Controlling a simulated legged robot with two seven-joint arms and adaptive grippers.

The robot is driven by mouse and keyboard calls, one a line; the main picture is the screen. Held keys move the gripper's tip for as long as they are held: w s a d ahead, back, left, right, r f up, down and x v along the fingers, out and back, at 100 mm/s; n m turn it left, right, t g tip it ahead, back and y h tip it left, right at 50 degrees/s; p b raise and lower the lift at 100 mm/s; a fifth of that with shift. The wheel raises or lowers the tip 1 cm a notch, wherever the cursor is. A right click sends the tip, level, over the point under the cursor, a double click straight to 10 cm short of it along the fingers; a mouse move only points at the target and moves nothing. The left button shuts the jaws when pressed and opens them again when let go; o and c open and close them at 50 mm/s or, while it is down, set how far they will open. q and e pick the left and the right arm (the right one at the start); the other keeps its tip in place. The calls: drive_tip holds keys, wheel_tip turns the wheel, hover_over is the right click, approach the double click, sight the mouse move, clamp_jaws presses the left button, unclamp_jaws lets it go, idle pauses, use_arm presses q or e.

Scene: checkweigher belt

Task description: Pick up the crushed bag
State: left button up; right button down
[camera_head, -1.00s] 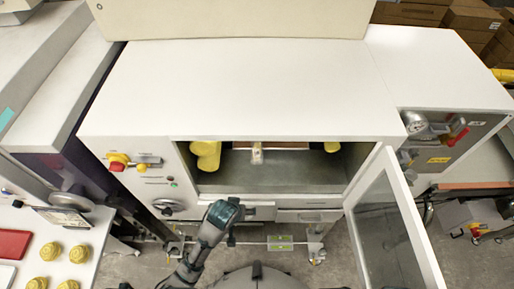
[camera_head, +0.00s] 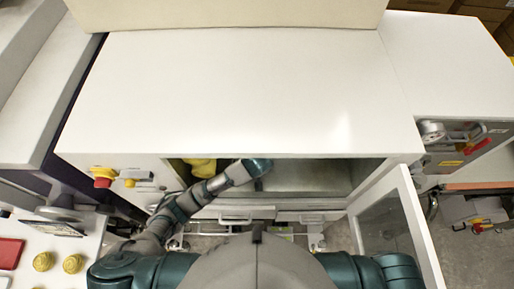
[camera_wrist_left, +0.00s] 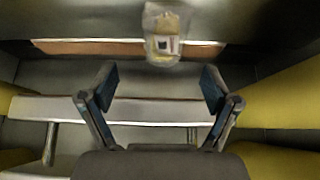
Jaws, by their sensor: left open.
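A crumpled clear bag (camera_wrist_left: 162,32) with a pale label shows in the left wrist view, at the top middle inside the machine's opening. My left gripper (camera_wrist_left: 160,90) is open and empty, with one finger on each side of the picture. The bag lies ahead of the fingertips, between their lines and apart from them. In the head view my left arm (camera_head: 205,188) reaches into the open cabinet, and the cabinet's top hides the gripper and the bag. My right gripper is not in view.
The cabinet (camera_head: 250,90) has a glass door (camera_head: 385,225) standing open at the right. Yellow parts (camera_head: 203,167) sit at the opening's left, and yellow surfaces (camera_wrist_left: 285,98) flank both sides in the wrist view. A red emergency button (camera_head: 103,177) is on the front left.

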use_arm(q)
drive_tip(key=x, duration=0.2)
drive_tip(key=p+x, duration=0.1)
drive_tip(key=x, duration=0.1)
drive_tip(key=shift+a, duration=0.35)
drive_tip(key=x, duration=0.2)
drive_tip(key=shift+w+f, duration=0.1)
drive_tip(key=shift+f, duration=0.15)
drive_tip(key=shift+d, duration=0.15)
drive_tip(key=c, duration=1.3)
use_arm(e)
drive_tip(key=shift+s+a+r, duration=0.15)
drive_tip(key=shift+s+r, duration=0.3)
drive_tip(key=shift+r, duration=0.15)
